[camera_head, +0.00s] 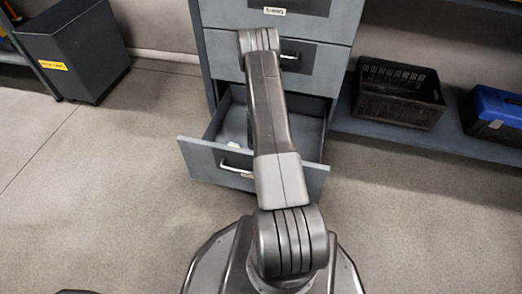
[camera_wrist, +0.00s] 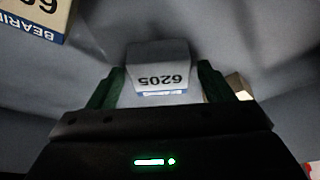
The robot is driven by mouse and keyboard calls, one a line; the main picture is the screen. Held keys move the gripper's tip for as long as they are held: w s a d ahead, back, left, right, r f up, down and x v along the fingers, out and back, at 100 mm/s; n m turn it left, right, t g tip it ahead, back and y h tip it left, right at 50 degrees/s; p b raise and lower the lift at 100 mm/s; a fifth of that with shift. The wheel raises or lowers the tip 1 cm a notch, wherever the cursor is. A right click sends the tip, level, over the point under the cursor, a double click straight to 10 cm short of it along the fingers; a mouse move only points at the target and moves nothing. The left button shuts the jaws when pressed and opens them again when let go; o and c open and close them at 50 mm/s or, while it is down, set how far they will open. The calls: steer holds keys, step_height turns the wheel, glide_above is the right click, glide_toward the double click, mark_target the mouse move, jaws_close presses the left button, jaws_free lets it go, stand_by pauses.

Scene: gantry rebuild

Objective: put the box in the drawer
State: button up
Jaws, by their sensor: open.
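In the wrist view, a small box (camera_wrist: 158,68) with a white label reading 6205 lies between the two green fingers of my gripper (camera_wrist: 160,78). The fingers are open, with a gap visible on each side of the box. The box rests on or just above a grey surface. In the head view, the drawer (camera_head: 203,162) is the lowest one of a grey cabinet and is pulled open. My arm crosses in front of it and hides part of its inside. My gripper is hidden in the head view.
Another box (camera_wrist: 35,17) marked BEARING is at the upper left of the wrist view. A brownish object (camera_wrist: 238,86) shows behind the right finger. In the head view, a black crate (camera_head: 398,92) and a blue case (camera_head: 493,115) are on a low shelf; a dark bin (camera_head: 75,50) stands left.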

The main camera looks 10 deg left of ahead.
steer(key=p+v, duration=0.4)
steer(key=v, duration=0.8)
steer(key=shift+r, duration=0.15)
steer(key=shift+c, duration=0.2)
stand_by(0.5)
